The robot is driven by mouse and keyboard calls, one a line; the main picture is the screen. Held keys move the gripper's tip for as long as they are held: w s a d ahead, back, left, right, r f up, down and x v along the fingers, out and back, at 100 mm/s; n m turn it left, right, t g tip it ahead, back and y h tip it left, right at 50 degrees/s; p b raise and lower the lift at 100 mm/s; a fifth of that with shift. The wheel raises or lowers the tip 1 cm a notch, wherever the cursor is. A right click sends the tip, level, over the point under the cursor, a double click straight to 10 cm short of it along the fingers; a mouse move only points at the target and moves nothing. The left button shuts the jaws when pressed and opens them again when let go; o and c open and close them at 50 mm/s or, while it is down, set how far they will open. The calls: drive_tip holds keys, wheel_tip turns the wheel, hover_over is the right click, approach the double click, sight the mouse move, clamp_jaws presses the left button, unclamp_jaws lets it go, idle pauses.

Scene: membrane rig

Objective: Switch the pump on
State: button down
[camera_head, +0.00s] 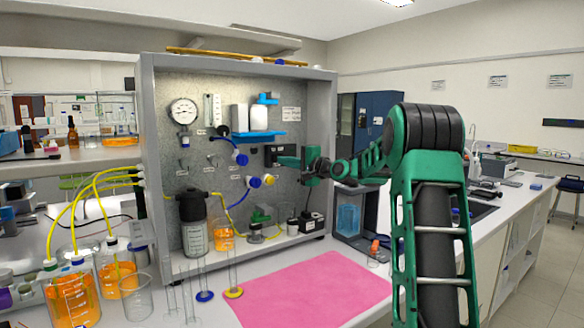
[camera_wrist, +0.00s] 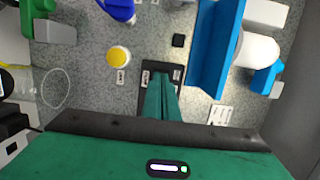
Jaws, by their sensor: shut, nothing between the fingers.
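My gripper (camera_head: 284,160) reaches into the metal rig from the right, its fingers shut with nothing between them. In the wrist view the green fingers (camera_wrist: 162,92) point at a small dark panel (camera_wrist: 178,72) with two pale labels on the back wall. The fingers cover the panel's middle, so any switch there is hidden. I cannot tell whether the fingertips touch it. In the head view the panel (camera_head: 269,150) shows just by the fingertips. A black box (camera_head: 312,221) with a cable stands on the rig's floor at the right; I cannot tell whether it is the pump.
A blue shelf (camera_wrist: 208,50) with white cylinders juts out close beside the fingers. A yellow knob (camera_wrist: 118,56) and blue valves (camera_head: 241,158) sit nearby. Flasks of orange liquid (camera_head: 116,270) and glass tubes stand at the left. A pink mat (camera_head: 310,290) lies bare in front.

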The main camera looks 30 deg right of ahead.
drive_tip(key=shift+x, duration=1.1)
drive_tip(key=shift+d, duration=0.1)
drive_tip(key=shift+w+a, duration=0.15)
drive_tip(key=shift+a, duration=0.15)
drive_tip(key=shift+d, duration=0.1)
